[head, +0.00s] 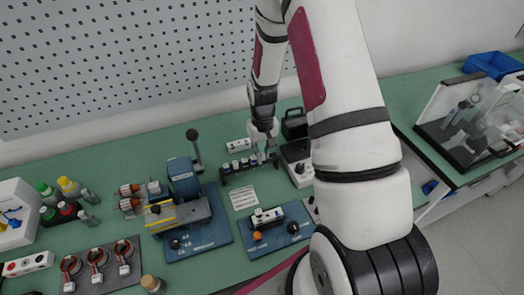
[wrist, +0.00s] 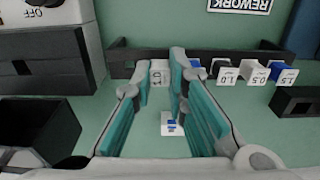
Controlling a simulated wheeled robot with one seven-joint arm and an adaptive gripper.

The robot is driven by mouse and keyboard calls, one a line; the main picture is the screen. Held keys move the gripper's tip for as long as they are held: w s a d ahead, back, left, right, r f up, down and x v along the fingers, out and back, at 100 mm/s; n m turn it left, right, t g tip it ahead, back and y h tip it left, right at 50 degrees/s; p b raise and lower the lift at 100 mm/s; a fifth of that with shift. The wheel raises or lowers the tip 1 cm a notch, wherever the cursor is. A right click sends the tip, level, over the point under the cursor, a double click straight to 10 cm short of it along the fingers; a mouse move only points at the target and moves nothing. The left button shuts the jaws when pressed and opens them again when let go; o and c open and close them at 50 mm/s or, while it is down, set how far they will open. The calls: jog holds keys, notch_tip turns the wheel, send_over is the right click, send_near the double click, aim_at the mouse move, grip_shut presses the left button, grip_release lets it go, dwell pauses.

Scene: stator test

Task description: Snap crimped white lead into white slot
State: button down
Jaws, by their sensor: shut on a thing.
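My gripper (wrist: 168,68) is shut on a small white block (wrist: 159,76) with dark lettering, held between the fingertips at the dark rack. No wire or crimped end can be made out on it. The dark rack (wrist: 125,57) runs behind the fingers in the wrist view. To the right, several labelled blocks (wrist: 225,76) stand along it, in white and blue. In the head view my gripper (head: 265,153) is low at the right end of this rack (head: 229,178). I cannot tell which slot is the white one.
A white piece with blue marking (wrist: 171,124) shows below, between the fingers. A blue-based press (head: 186,185) and a blue fixture plate (head: 283,240) stand nearby.

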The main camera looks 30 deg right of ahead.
jog(key=c, duration=1.5)
grip_release()
notch_tip(320, 180, up, 12)
